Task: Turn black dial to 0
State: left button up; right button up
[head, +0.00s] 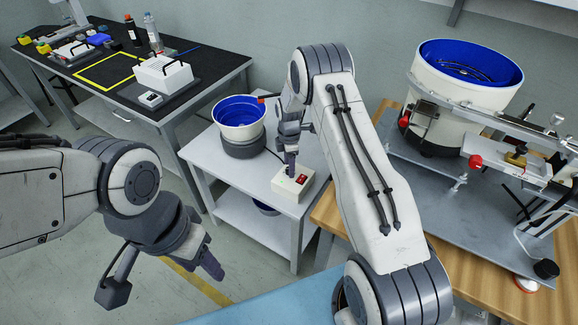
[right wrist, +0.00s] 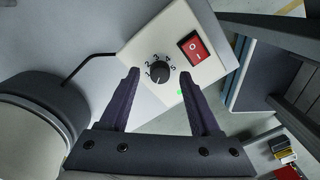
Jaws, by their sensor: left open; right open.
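The black dial (right wrist: 160,72) sits on a cream control box (right wrist: 150,45), with printed numbers from about 1 to 5 around it. Its pointer setting is too small to read surely. In the right wrist view my right gripper (right wrist: 159,78) is open, with one finger on each side of the dial; I cannot tell if they touch it. In the head view the right gripper (head: 290,170) reaches down over the box (head: 294,187) and hides the dial. My left gripper (head: 210,262) is open and empty over the floor at lower left.
A red rocker switch (right wrist: 194,47) is beside the dial, and a green light (right wrist: 180,92) shows near the right finger. A blue-lined bowl feeder (head: 239,115) shares the white table (head: 230,180). A larger feeder (head: 460,75) stands on the wooden bench at right.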

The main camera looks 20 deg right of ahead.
notch_tip(320, 180, up, 10)
jog(key=shift+f, duration=0.15)
dwell(0.4)
jog(key=s+a+r+m+p, duration=0.3)
jog(key=s+a+r+m, duration=0.1)
jog(key=s+a+r, duration=1.05)
jog(key=s+a+r+m+p, duration=0.2)
jog(key=s+r, duration=0.2)
jog(key=s, duration=0.7)
jog(key=s+a+r+m+y+p, duration=0.1)
jog(key=s+a+r+m, duration=0.1)
jog(key=s, duration=0.9)
notch_tip(320, 180, up, 2)
jog(key=shift+s+r+m+p, duration=0.2)
jog(key=shift+m+p, duration=0.15)
jog(key=shift+m, duration=0.45)
